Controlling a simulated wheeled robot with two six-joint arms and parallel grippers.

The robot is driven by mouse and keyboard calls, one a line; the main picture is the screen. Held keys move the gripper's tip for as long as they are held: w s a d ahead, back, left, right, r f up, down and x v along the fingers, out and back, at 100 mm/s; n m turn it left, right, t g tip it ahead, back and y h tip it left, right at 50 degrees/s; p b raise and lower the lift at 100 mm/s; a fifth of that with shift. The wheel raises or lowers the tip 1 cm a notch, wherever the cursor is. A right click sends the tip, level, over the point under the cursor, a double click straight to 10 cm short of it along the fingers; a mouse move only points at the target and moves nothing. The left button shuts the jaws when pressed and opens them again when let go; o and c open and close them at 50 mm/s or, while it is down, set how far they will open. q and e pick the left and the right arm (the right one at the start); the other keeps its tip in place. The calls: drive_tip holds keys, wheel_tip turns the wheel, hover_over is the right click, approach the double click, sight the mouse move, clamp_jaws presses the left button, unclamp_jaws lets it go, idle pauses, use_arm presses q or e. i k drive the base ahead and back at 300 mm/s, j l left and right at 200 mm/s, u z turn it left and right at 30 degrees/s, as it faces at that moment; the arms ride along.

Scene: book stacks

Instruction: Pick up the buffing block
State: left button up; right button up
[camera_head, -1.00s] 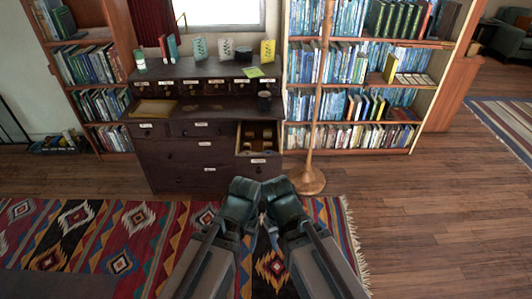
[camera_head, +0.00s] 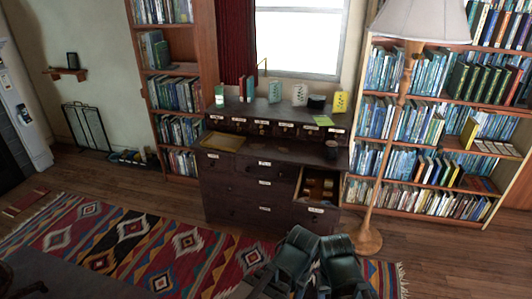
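I cannot make out a buffing block for certain in the head view. Several small tan and brown items (camera_head: 318,186) lie in the open drawer (camera_head: 317,207) at the right of the dark wooden desk (camera_head: 236,190); they are too small to name. The dark ends of my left arm (camera_head: 296,252) and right arm (camera_head: 340,258) are close together at the bottom centre, in front of the desk and apart from it. I cannot make out their fingertips, and no held object shows.
A floor lamp (camera_head: 368,240) stands right of the open drawer, before a full bookcase (camera_head: 440,147). A patterned rug (camera_head: 135,240) covers the floor in front. Wood floor is bare at right.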

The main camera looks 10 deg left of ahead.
sight(328, 196)
drive_tip(key=i+u, duration=0.45)
drive_tip(key=i, duration=1.7)
